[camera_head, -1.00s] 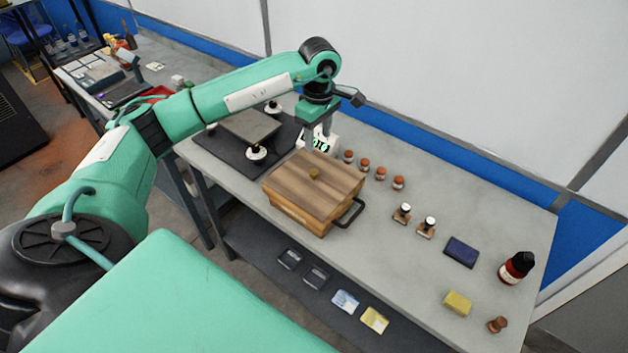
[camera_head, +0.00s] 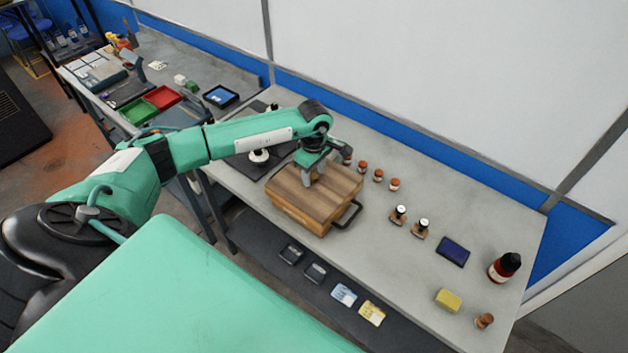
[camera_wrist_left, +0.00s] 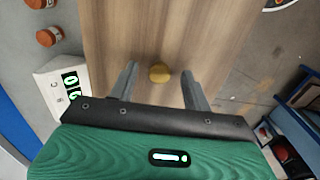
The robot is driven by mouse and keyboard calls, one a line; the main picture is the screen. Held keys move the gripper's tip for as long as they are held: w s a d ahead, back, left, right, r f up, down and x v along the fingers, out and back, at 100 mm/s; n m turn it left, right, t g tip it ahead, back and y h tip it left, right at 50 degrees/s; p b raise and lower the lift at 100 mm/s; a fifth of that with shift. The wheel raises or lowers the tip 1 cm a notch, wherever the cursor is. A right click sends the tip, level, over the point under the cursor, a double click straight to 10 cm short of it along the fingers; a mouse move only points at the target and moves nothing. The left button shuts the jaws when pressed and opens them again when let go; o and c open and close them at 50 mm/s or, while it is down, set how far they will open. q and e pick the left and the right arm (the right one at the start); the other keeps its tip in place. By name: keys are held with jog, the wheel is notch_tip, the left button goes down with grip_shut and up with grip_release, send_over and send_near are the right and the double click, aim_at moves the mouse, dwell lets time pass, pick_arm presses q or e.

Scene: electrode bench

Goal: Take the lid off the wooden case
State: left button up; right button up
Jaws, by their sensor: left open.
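The wooden case (camera_head: 300,209) stands on the grey bench, with its flat wooden lid (camera_head: 335,192) on top and a black handle (camera_head: 346,214) on its side. My left gripper (camera_head: 314,180) is over the lid, pointing down. In the left wrist view the brass knob (camera_wrist_left: 160,73) of the lid (camera_wrist_left: 205,30) shows between the two open fingers of the gripper (camera_wrist_left: 160,82), with a gap on each side. In the head view the gripper hides the knob. My right gripper is out of view.
Small brown-capped jars (camera_head: 378,175) stand behind the case. A white digital display (camera_wrist_left: 66,84) is close beside the lid.

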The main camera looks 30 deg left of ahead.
pick_arm(q)
jog(key=shift+f, duration=0.15)
grip_shut()
dwell(0.4)
